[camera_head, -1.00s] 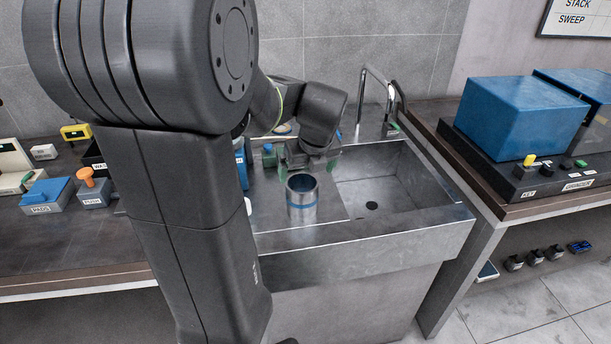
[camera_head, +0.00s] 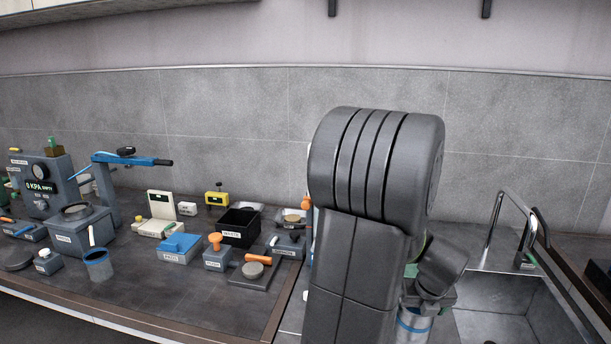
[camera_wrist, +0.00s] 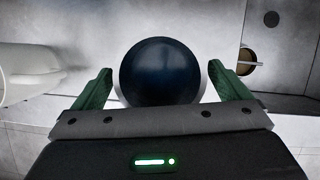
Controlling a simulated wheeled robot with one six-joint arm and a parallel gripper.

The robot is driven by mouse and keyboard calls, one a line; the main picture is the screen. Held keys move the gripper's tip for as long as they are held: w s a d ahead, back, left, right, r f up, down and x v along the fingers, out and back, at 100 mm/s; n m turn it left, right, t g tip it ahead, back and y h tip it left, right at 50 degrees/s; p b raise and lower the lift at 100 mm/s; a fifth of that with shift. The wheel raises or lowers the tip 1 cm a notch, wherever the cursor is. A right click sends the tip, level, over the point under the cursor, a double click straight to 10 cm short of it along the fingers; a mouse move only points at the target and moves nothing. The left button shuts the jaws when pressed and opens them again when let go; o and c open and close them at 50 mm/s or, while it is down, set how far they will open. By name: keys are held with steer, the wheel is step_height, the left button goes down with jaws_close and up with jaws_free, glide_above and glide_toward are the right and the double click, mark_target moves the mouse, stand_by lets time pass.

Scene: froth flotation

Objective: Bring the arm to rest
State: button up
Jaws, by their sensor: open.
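My gripper (camera_wrist: 162,82) is open in the wrist view, its two green fingers apart on either side of a dark, round thing (camera_wrist: 160,70). I cannot tell whether this is the mouth of the metal can or whether the fingers touch it. In the head view, the metal can (camera_head: 413,326) with a blue band stands at the sink's left side, partly cut off by my arm.
The steel sink basin (camera_head: 495,310) and its tap (camera_head: 497,225) lie to the right. The bench on the left holds a black bin (camera_head: 238,228), a blue box (camera_head: 179,247), an orange-knobbed box (camera_head: 216,257) and a blue-rimmed cup (camera_head: 98,267). A tiled wall stands behind.

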steer(key=x, duration=0.3)
steer(key=shift+f, duration=0.2)
steer(key=shift+r, duration=1.05)
